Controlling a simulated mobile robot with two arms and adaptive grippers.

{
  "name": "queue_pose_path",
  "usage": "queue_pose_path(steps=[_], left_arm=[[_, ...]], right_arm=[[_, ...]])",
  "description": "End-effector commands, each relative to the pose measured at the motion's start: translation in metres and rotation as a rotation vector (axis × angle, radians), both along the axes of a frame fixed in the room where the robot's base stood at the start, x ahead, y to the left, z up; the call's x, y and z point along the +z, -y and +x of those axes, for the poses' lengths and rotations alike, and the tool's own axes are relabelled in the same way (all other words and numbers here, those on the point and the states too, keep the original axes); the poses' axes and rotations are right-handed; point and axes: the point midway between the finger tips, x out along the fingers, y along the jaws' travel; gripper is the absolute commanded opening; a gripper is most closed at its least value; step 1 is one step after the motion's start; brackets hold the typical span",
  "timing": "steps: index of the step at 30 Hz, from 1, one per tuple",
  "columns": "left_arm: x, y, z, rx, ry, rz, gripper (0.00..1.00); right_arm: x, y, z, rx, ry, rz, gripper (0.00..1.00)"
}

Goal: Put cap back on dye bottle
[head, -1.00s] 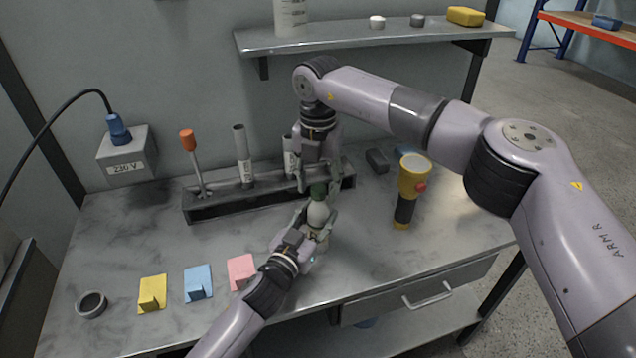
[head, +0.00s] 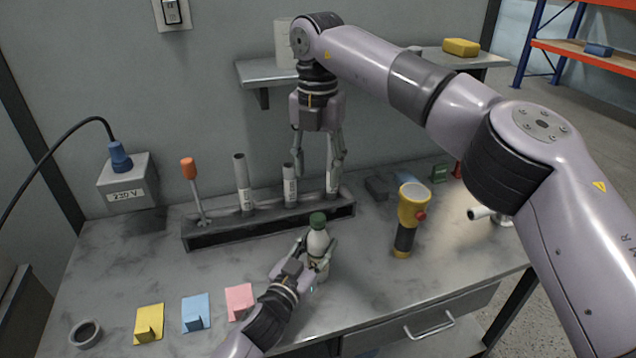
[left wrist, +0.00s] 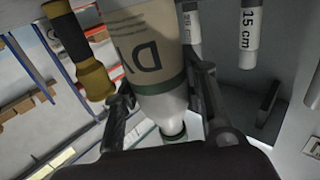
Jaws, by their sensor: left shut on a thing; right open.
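The dye bottle (head: 318,243) is white and stands upright over the workbench, with a green cap (head: 318,220) sitting on its neck. My left gripper (head: 318,258) is shut on the bottle's body from the front left. In the left wrist view the bottle (left wrist: 150,60) appears upside down between the fingers, with part of its label showing and the green cap (left wrist: 173,134) at its narrow end. My right gripper (head: 318,165) is open and empty, pointing down above and behind the bottle, clear of the cap. Whether the cap is fully tight cannot be told.
A dark rack (head: 265,221) with tubes and an orange-handled tool stands behind the bottle. A yellow flashlight (head: 411,210) stands to the right. A shelf (head: 262,73) hangs above.

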Motion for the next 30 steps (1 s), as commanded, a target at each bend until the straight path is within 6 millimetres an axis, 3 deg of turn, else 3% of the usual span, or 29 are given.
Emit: queue_pose_path(steps=[10, 11, 21, 30], left_arm=[[-0.0003, -0.0003, 0.0, 0.001, 0.0, 0.001, 0.0], [-0.0003, -0.0003, 0.0, 0.001, 0.0, 0.001, 0.4], [-0.0001, -0.0002, 0.0, 0.0, 0.0, 0.0, 0.62], [-0.0002, -0.0007, -0.0009, 0.0, 0.0, 0.0, 0.62]], right_arm=[[0.0048, 0.0002, 0.0, 0.0, -0.001, 0.0, 0.47], [0.0047, 0.0002, 0.0, 0.0, -0.001, 0.0, 0.47], [0.0045, 0.0002, 0.0, 0.0, -0.001, 0.0, 0.47], [0.0044, 0.0003, 0.0001, -0.001, -0.001, 0.0, 0.47]])
